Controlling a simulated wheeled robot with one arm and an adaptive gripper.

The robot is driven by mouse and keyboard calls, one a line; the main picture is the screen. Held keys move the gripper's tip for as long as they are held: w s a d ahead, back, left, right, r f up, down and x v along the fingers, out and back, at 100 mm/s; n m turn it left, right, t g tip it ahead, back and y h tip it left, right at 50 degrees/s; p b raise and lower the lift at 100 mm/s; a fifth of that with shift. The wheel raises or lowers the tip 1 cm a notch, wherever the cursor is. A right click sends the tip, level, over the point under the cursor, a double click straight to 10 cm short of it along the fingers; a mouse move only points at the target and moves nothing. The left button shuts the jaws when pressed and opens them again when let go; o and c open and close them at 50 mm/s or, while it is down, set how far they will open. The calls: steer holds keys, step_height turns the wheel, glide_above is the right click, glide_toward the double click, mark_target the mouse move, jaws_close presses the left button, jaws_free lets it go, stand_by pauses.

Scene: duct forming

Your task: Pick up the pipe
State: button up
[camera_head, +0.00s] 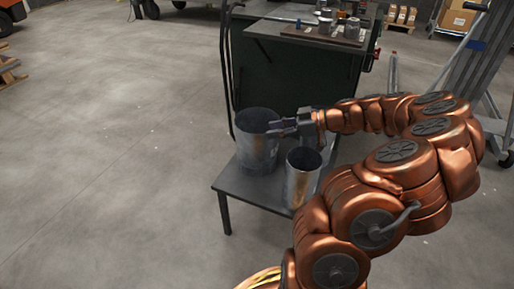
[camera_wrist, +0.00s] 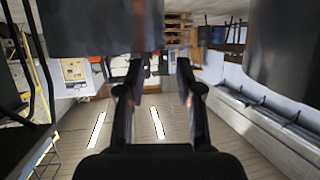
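Two grey metal pipes stand upright on a low dark table (camera_head: 231,183) in the head view: a wider one (camera_head: 257,153) at the back left and a narrower one (camera_head: 299,185) at the front right. My gripper (camera_head: 272,128) is at the right side of the wider pipe, near its rim. In the wrist view, my gripper (camera_wrist: 159,62) has its fingers apart, with no object clearly clamped. A large grey cylinder (camera_wrist: 95,25) overlaps the left fingertip there, and another (camera_wrist: 280,45) is at the upper right. I cannot tell whether a finger touches a pipe.
A dark green workbench (camera_head: 290,75) with several metal parts on top stands just behind the low table. A grey ladder-like frame (camera_head: 470,65) is at the right. The concrete floor (camera_head: 110,130) at the left is clear.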

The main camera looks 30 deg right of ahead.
mark_target(245, 135)
steer(key=b+x, duration=0.1)
steer(key=x, duration=0.7)
steer(key=shift+a+b, duration=0.1)
steer(key=shift+b, duration=0.2)
steer(key=shift+c, duration=0.4)
jaws_close()
